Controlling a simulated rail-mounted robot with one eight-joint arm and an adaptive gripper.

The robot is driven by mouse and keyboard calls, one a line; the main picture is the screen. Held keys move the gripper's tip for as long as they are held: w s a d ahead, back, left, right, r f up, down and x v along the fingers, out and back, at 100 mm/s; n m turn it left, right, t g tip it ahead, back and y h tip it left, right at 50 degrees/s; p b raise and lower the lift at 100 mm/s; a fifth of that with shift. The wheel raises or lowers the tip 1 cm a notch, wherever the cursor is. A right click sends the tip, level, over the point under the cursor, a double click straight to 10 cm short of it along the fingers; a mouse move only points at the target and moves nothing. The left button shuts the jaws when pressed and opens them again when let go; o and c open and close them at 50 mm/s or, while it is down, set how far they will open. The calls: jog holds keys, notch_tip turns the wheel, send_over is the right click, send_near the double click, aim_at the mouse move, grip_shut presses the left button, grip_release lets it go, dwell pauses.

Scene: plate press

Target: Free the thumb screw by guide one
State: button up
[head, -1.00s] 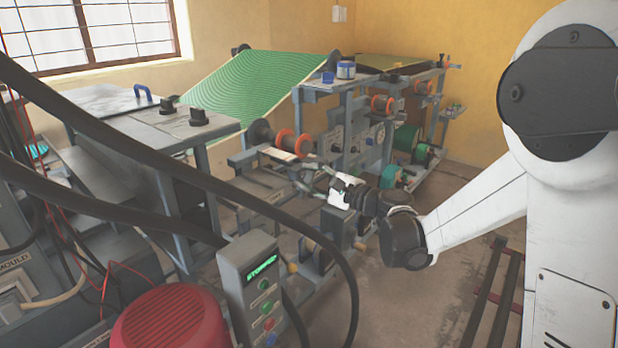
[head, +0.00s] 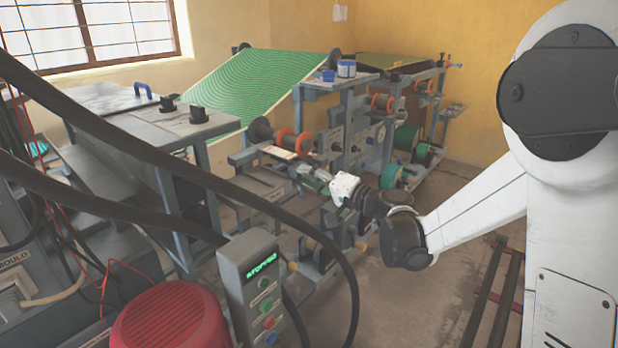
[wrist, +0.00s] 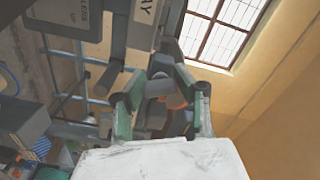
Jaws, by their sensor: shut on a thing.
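My gripper (head: 307,172) reaches in from the right to the grey press frame, beside a roller with orange ends (head: 287,140). In the wrist view my gripper (wrist: 152,82) has its green-grey fingers on both sides of a small dark grey cylindrical piece (wrist: 158,88), which I take to be the thumb screw. The fingers are shut on it. An orange-red part (wrist: 176,101) shows just behind it. In the head view the screw is too small and too covered by the fingers to make out. Its thread and seat are hidden.
A control box (head: 256,285) with a green display reading "STOPPED" stands in front, near a red motor cover (head: 172,318). Thick black cables cross the near left. A sloping green sheet (head: 262,85) is behind. Floor (head: 420,300) is open at right.

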jog(key=n, duration=0.5)
jog(key=shift+f+n, duration=0.15)
jog(key=shift+n, duration=0.15)
dwell(0.4)
jog(key=o, duration=0.9)
jog(key=shift+d, duration=0.1)
jog(key=v, duration=1.2)
